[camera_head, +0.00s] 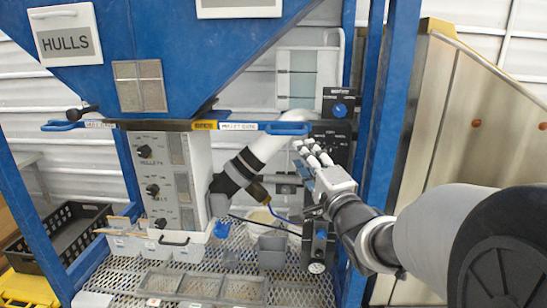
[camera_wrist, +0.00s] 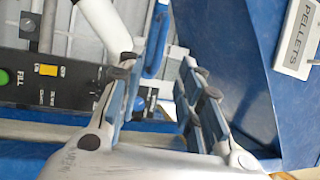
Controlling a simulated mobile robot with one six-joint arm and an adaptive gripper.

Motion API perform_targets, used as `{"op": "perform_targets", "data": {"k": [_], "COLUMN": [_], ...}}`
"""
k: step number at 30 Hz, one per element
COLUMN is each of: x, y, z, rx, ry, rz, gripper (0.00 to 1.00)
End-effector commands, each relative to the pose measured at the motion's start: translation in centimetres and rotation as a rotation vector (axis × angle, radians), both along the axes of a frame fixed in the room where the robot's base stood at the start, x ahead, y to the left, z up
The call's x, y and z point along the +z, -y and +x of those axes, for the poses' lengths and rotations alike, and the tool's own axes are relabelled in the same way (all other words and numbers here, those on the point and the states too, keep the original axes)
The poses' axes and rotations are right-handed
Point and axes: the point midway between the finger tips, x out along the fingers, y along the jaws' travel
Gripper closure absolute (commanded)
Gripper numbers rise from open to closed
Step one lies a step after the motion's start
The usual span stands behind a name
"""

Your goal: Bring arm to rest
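My arm reaches in from the right in the head view. A blue handle (camera_wrist: 158,40) shows beyond the gap. I cannot tell whether the fingers touch anything.
The blue hopper (camera_head: 170,50) with a HULLS sign (camera_head: 67,38) hangs above. A knobbed control box (camera_head: 160,195), a grey bin (camera_head: 272,250) and a divided tray (camera_head: 200,286) stand below. Blue posts (camera_head: 385,110) stand near my wrist. A PELLETS sign (camera_wrist: 300,35) is at right.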

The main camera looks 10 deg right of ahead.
Motion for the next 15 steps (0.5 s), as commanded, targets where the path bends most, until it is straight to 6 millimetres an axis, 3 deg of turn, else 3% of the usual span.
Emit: {"op": "perform_targets", "data": {"k": [4, 8, 11, 15], "x": [-0.3, -1.5, -3.4, -6.8], "y": [-0.1, -0.1, -0.3, -1.1], "z": [-0.3, -1.8, -4.2, -9.2], "rx": [-0.033, -0.114, -0.159, -0.128], "ry": [-0.037, -0.166, -0.321, -0.558], "rz": [-0.063, -0.252, -0.451, -0.729], "gripper": [0.67, 0.67, 0.67, 0.67]}}
